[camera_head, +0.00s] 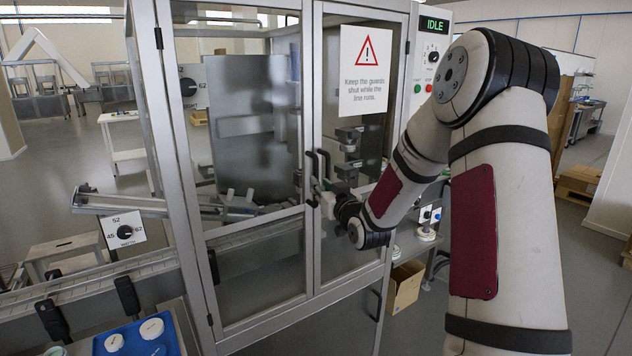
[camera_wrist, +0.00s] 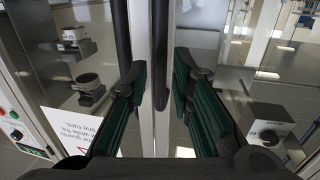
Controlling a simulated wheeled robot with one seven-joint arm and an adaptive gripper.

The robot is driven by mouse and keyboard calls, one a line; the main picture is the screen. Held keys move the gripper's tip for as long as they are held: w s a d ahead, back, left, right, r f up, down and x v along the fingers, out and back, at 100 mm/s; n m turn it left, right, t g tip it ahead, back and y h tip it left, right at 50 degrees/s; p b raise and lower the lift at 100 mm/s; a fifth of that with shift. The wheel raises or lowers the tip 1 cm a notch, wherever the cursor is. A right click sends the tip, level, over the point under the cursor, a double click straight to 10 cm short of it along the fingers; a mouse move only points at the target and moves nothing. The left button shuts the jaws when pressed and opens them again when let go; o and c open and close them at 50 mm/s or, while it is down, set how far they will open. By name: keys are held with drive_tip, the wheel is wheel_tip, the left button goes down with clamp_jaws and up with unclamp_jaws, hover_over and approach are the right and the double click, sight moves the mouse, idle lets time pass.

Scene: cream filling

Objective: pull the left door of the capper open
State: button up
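The capper's left door (camera_head: 245,130) is a clear panel in a grey metal frame and looks shut. Its black bar handle (camera_head: 311,165) stands upright by the middle seam, close to the right door's handle (camera_head: 325,163). The right door's handle (camera_wrist: 123,35) lies outside, beyond the left finger. I cannot tell whether either finger touches the bar.
The right door (camera_head: 345,240) carries a warning sign (camera_head: 366,70) and looks shut. A control panel (camera_head: 432,50) reading IDLE is at the right.

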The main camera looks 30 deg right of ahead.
sight(316, 201)
drive_tip(key=shift+w+d, duration=0.2)
drive_tip(key=shift+w, duration=0.9)
drive_tip(key=shift+w+d, duration=0.15)
drive_tip(key=shift+w, duration=0.95)
clamp_jaws()
